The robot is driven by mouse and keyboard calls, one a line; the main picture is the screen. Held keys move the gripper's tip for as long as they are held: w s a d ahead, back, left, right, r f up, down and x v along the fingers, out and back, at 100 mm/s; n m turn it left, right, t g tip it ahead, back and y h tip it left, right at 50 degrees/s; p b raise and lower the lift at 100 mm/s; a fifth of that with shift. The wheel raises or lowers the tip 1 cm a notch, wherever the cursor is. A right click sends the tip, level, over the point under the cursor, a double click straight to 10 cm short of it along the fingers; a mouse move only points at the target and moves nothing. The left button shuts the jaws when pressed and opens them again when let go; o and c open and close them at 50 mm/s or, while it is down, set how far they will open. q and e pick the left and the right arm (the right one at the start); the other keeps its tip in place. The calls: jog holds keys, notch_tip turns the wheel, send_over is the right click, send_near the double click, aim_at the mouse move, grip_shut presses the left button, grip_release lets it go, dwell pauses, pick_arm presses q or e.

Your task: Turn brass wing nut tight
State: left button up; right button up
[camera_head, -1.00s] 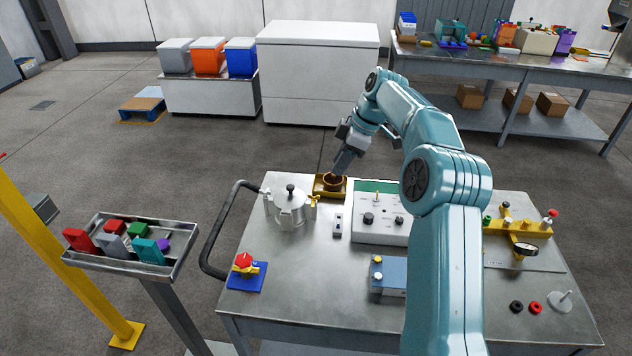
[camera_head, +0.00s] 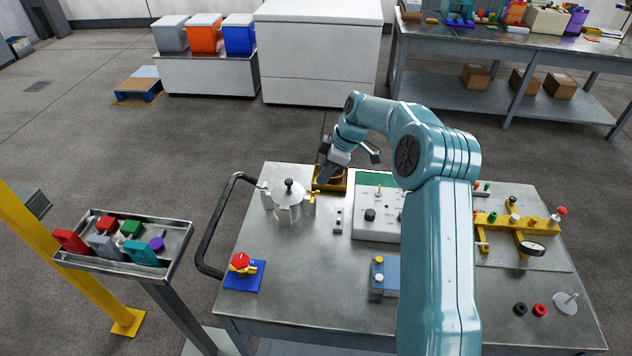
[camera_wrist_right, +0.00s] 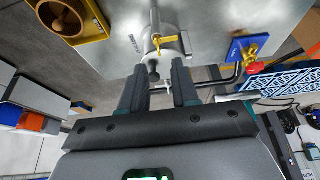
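A silver lidded pot (camera_head: 287,214) with a black top knob stands on the metal table. A brass wing nut (camera_head: 311,198) sits on its right side. In the right wrist view the brass wing nut (camera_wrist_right: 163,41) is on the pot (camera_wrist_right: 168,22), just beyond the fingertips. My right gripper (camera_head: 347,166) hangs at the back right of the pot, apart from the nut. In the wrist view its two fingers (camera_wrist_right: 160,70) are spread with nothing held, and the dark knob shows between them. My left gripper is not in view.
A brass holder with a round cup (camera_wrist_right: 67,17) stands right behind the pot. A blue plate with a red and yellow valve (camera_head: 242,266) is in front. A white control box (camera_head: 378,229) is to the right. A black handrail (camera_head: 208,232) runs along the left edge.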

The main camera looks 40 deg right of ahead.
aim_at(317, 191)
jog(key=p+x, duration=0.1)
jog(key=x, duration=0.5)
jog(key=shift+d, duration=0.15)
jog(key=shift+w+f, duration=0.1)
jog(key=shift+w, duration=0.05)
jog(key=shift+f, duration=0.15)
grip_shut()
